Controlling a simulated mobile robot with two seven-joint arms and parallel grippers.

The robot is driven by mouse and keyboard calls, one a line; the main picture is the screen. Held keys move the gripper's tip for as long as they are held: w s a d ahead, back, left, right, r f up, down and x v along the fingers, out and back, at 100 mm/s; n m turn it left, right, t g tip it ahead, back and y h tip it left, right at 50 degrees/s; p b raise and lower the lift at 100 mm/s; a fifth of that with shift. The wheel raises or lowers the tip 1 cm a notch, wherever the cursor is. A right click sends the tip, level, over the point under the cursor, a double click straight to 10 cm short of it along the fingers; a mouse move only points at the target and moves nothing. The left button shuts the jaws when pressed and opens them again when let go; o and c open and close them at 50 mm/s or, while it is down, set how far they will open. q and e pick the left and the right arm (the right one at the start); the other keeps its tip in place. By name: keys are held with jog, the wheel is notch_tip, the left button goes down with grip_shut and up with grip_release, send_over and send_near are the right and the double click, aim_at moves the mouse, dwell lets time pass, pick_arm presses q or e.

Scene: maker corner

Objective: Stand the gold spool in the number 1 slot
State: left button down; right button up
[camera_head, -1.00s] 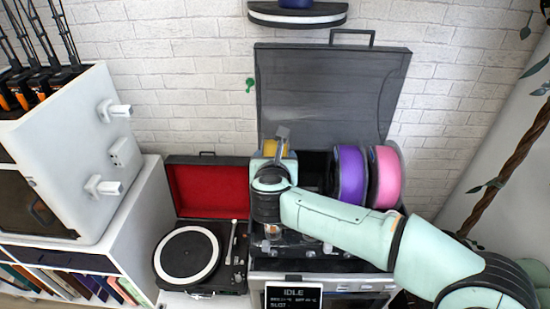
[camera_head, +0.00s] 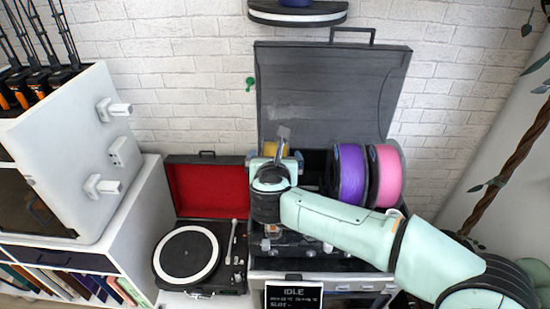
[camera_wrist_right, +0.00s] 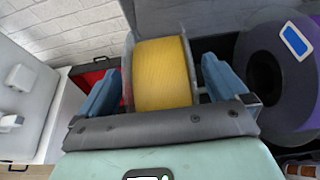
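The gold spool (camera_wrist_right: 163,73) stands upright between the two blue fingers of my right gripper (camera_wrist_right: 160,88) in the right wrist view. The fingers are spread, with a gap on each side of the spool. In the head view only the top of the gold spool (camera_head: 270,149) shows behind my right gripper (camera_head: 278,160). The spool is at the left end of the open dark case (camera_head: 330,95), left of the purple spool. Its lower part, the slot under it and any slot number are hidden. My left gripper is not in view.
The purple spool (camera_head: 349,175) and pink spool (camera_head: 386,176) stand side by side to the right. A display (camera_head: 293,297) below reads IDLE and a SLOT line. A record player (camera_head: 188,255) with a red-lined lid is at the left.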

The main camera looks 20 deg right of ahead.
jog(key=b+v, duration=0.1)
jog(key=v, duration=1.2)
jog(key=shift+s, duration=0.25)
